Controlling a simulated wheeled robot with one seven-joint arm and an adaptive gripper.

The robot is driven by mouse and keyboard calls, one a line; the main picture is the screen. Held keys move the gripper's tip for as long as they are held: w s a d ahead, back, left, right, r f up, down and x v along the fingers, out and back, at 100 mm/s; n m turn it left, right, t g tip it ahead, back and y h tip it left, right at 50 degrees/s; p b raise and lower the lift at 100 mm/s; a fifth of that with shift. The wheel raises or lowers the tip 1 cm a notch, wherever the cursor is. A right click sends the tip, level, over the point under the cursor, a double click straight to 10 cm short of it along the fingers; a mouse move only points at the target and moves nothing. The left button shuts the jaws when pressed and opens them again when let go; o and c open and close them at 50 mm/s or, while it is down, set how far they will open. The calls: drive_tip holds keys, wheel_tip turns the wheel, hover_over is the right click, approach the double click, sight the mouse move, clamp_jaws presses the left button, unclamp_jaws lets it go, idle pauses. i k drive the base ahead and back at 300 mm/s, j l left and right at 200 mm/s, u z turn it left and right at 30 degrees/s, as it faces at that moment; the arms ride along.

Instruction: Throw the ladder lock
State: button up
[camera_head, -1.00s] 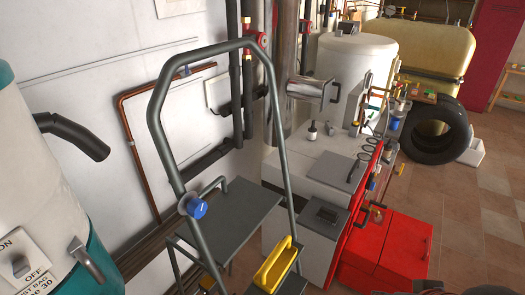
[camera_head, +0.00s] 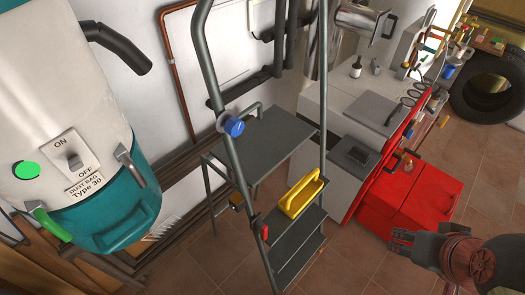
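The grey step ladder (camera_head: 270,152) stands unfolded in the middle, with its top hoop cut off by the picture's upper edge. A blue round knob (camera_head: 231,127) is on its left rail. A small red part (camera_head: 264,232) sits lower on that rail, and a small orange-brown part (camera_head: 237,202) is by the rear leg. I cannot tell for certain which is the lock. My gripper (camera_head: 394,242) is at lower right, pointing left, apart from the ladder. Its finger opening is unclear.
A white and teal dust-bag machine (camera_head: 65,115) stands at left. The red and white boiler (camera_head: 340,115) and a red box (camera_head: 421,195) are behind and right of the ladder. Tiled floor (camera_head: 350,262) is clear between ladder and gripper.

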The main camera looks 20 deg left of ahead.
sight(264, 228)
drive_tip(key=u, duration=1.4)
drive_tip(key=i+l+u, duration=0.15)
drive_tip(key=l, duration=0.2)
drive_tip(key=l+u, duration=0.15)
drive_tip(key=l, duration=0.25)
